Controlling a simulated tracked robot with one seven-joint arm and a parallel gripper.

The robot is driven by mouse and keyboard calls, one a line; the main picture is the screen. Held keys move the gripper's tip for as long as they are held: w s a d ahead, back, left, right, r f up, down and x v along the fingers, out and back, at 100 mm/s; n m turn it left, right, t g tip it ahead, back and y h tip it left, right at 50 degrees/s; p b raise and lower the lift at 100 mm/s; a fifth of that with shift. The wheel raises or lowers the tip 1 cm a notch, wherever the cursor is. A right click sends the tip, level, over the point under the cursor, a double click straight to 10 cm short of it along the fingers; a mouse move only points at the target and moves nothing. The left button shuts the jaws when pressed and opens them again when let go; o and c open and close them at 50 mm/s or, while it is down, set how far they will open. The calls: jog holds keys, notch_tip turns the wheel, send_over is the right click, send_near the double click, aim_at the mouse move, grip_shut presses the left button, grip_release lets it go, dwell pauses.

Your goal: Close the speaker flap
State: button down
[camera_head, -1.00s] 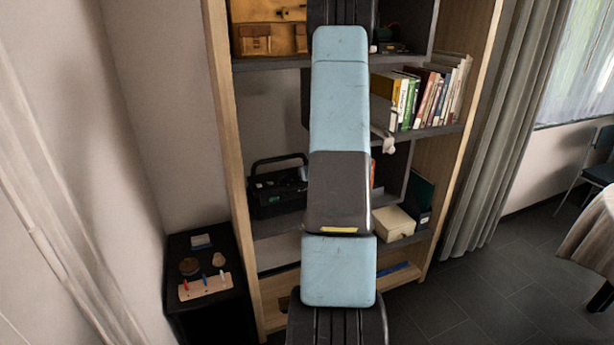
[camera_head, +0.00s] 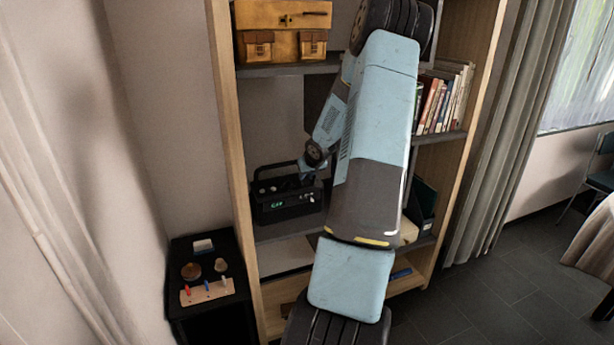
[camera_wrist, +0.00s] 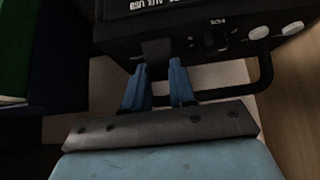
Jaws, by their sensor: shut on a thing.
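The black speaker (camera_head: 284,208) with a carry handle stands on the middle shelf at the left of the bookcase. It also shows upside down across the top of the wrist view (camera_wrist: 195,18), with white lettering and knobs. My gripper (camera_head: 306,176) is at the right part of the speaker's top, small and partly hidden by its handle. In the wrist view my gripper (camera_wrist: 158,82) has its two blue fingers on either side of a dark tab (camera_wrist: 157,50) at the speaker's edge, and is shut on it. I cannot tell how far the flap is open.
The wooden bookcase side (camera_head: 227,150) is close on the left of the speaker. A brown leather bag (camera_head: 282,32) sits on the shelf above. Books (camera_head: 440,100) stand to the right, beyond my arm. A black side table (camera_head: 207,315) is at the lower left.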

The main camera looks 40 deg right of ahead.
jog(key=shift+w+d+f+g+y, duration=0.1)
jog(key=shift+w+g+y, duration=0.1)
jog(key=shift+w+g, duration=0.45)
jog(key=shift+w+d+f+g+y, duration=0.1)
jog(key=shift+w+g+y, duration=0.1)
jog(key=shift+g, duration=0.8)
jog(key=shift+w+d+g+y, duration=0.1)
jog(key=shift+w+g+y, duration=0.1)
jog(key=shift+w+g, duration=0.45)
jog(key=shift+w+d+f+g+y, duration=0.1)
jog(key=shift+w+f+g+y, duration=0.1)
jog(key=shift+g, duration=0.5)
jog(key=shift+w+d+f+g+y, duration=0.1)
jog(key=shift+f+g+y, duration=0.1)
jog(key=shift+g, duration=0.5)
jog(key=shift+w+f+g+y, duration=0.15)
jog(key=shift+f+g+y, duration=0.05)
jog(key=shift+g, duration=0.5)
jog(key=c, duration=0.9)
grip_release()
jog(key=shift+s, duration=0.1)
